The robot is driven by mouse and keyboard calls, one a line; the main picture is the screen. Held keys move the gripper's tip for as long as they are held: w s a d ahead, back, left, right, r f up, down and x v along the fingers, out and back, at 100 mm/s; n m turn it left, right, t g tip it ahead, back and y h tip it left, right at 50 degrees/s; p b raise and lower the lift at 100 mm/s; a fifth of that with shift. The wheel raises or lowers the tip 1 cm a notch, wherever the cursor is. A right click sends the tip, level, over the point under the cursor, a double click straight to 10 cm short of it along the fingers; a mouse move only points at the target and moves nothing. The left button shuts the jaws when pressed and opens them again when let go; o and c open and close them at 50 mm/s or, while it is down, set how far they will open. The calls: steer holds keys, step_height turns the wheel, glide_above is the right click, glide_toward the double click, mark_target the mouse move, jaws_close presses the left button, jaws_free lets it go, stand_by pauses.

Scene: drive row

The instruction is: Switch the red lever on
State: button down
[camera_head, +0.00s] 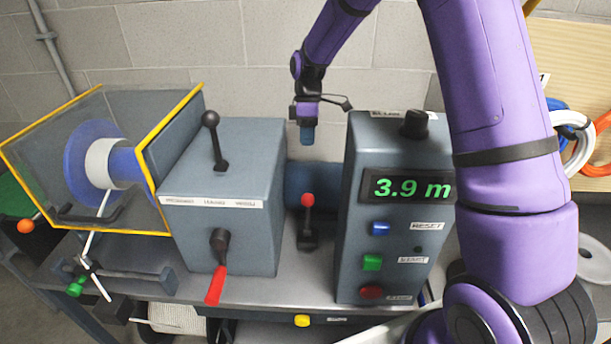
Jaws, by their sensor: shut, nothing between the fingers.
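Two levers carry red. One has a red grip (215,285) on a black pivot on the front of the grey gearbox-like box, and it hangs downward, tilted slightly left. The other is a short black stick with a red ball knob (308,199), standing nearly upright from a black base on the bench between the two grey boxes. My gripper (307,138) points down, shut and empty, above and behind the red-knob lever in the picture. It appears apart from both levers. Whether either lever is on cannot be told.
A control box (400,160) with a green "3.9 m" display and coloured buttons stands right of the red-knob lever. The grey box (255,170) has a black-knob lever (213,140) on top. A yellow-edged clear guard (70,115) covers a blue spool at left. My arm hides part of the right side.

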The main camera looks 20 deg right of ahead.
steer(key=x, duration=0.9)
steer(key=shift+s+f, duration=0.1)
steer(key=shift+f, duration=0.05)
steer(key=shift+s+a+f, duration=0.25)
steer(key=shift+s, duration=0.35)
steer(key=shift+s+a+f, duration=0.2)
steer(key=shift+s+f, duration=0.1)
steer(key=shift+s, duration=0.35)
steer(key=shift+s+a+f, duration=0.25)
steer(key=shift+s, duration=0.35)
steer(key=shift+t+h, duration=0.3)
steer(key=shift+t, duration=0.4)
steer(key=shift+s+a+r, duration=0.1)
steer(key=shift+s+a, duration=0.25)
steer(key=shift+s, duration=0.55)
steer(key=shift+s+a+f, duration=0.1)
steer(key=shift+s+a, duration=0.25)
steer(key=shift+s, duration=0.55)
steer(key=shift+s+a+r, duration=0.1)
steer(key=shift+s+a, duration=0.3)
steer(key=shift+s, duration=0.45)
steer(key=shift+r, duration=0.15)
step_height(320, 180, up, 10)
steer(key=w, duration=0.1)
steer(key=shift+w+d+r, duration=0.2)
steer(key=shift+d, duration=0.05)
